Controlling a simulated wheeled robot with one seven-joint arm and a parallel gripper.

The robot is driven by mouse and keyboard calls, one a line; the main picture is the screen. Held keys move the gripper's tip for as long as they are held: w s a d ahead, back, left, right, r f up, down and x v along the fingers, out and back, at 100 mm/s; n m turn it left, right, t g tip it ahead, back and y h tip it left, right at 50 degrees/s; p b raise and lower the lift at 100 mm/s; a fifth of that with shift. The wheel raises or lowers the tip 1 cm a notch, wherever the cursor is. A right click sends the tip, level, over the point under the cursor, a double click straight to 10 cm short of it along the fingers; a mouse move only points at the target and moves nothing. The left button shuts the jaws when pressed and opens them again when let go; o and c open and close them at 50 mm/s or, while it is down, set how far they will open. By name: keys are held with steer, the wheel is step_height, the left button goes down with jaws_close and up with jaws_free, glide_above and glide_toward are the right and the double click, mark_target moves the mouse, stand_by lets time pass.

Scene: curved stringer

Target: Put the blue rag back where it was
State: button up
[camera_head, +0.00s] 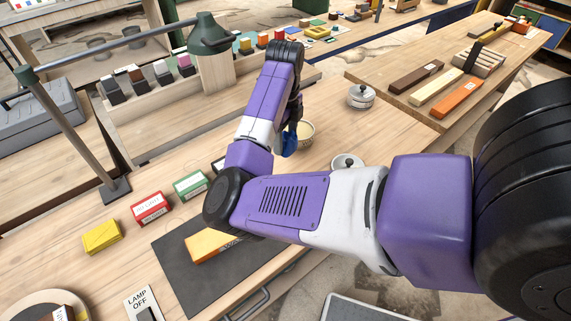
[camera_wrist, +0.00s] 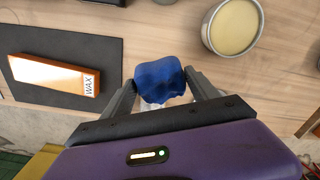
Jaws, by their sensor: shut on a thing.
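The blue rag (camera_wrist: 160,80) is bunched between the two fingers of my gripper (camera_wrist: 162,84) in the wrist view. My gripper is shut on it. In the head view the rag (camera_head: 289,141) shows as a small blue patch below the end of my arm, mostly hidden by it. A round tin (camera_wrist: 233,27) with pale yellow contents lies just beyond and right of the rag in the wrist view. The tin's rim (camera_head: 306,133) also shows right of the rag in the head view. I cannot tell how high the rag is above the bench.
An orange block marked WAX (camera_wrist: 55,76) lies on a dark mat (camera_wrist: 98,47). Red (camera_head: 150,208), green (camera_head: 190,185) and yellow (camera_head: 102,237) boxes stand left of my arm. A lamp (camera_head: 70,125) spans the left side.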

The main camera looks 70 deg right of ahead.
step_height(320, 180, down, 12)
steer(key=shift+r+p, duration=0.2)
steer(key=shift+p, duration=0.3)
steer(key=shift+f, duration=0.15)
steer(key=o, duration=1.3)
